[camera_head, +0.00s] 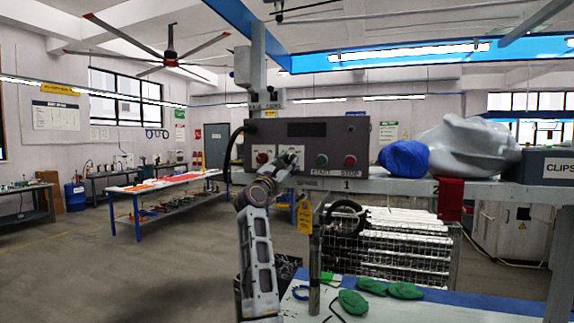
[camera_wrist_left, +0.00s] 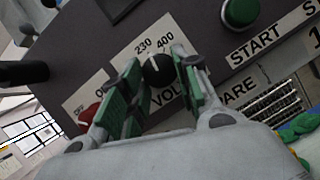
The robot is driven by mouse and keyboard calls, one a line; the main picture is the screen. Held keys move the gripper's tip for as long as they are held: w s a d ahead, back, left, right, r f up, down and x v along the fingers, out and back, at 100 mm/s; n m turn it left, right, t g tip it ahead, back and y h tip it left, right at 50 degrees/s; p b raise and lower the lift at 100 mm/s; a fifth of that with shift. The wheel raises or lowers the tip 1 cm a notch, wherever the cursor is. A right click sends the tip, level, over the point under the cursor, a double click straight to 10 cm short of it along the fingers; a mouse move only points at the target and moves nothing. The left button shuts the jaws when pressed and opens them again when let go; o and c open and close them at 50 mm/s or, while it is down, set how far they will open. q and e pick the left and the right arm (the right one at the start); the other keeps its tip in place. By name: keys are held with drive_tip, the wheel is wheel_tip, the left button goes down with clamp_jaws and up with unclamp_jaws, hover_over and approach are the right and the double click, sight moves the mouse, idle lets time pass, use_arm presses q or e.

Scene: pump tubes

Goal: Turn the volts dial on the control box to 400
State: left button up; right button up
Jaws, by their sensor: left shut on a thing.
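The grey control box (camera_head: 345,140) stands on the shelf at the back, and its front panel (camera_wrist_left: 105,65) fills much of the left wrist view. The black volts dial (camera_wrist_left: 158,68) sits under the printed marks 230 and 400. My left gripper (camera_wrist_left: 161,86) is shut on the dial, with one green-padded finger on each side of it. In the head view my left gripper (camera_head: 289,160) is at the panel and hides the dial. I cannot tell exactly which mark the dial points at. My right gripper is not in view.
A red knob (camera_head: 262,158) is left of my gripper. A green start button (camera_head: 322,160) and a red stop button (camera_head: 350,161) are to its right. A blue bag (camera_head: 404,159) lies on the shelf. A wire basket (camera_head: 388,245) stands below.

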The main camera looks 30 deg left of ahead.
use_arm(q)
drive_tip(key=m+h, duration=0.1)
drive_tip(key=m, duration=0.1)
drive_tip(key=m+g+h+p, duration=0.1)
drive_tip(key=m, duration=0.2)
drive_tip(key=m+h+p, duration=0.1)
drive_tip(key=m, duration=0.1)
drive_tip(key=shift+a+r+m, duration=0.2)
drive_tip(key=shift+a+m, duration=0.05)
drive_tip(key=shift+m, duration=0.15)
drive_tip(key=shift+m+g+h, duration=0.4)
drive_tip(key=shift+m, duration=0.2)
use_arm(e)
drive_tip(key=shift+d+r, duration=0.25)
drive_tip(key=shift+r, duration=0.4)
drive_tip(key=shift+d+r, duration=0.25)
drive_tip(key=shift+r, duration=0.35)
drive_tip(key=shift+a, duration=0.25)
use_arm(q)
drive_tip(key=o, duration=1)
drive_tip(key=shift+s, duration=0.1)
drive_tip(key=shift+v, duration=5.95)
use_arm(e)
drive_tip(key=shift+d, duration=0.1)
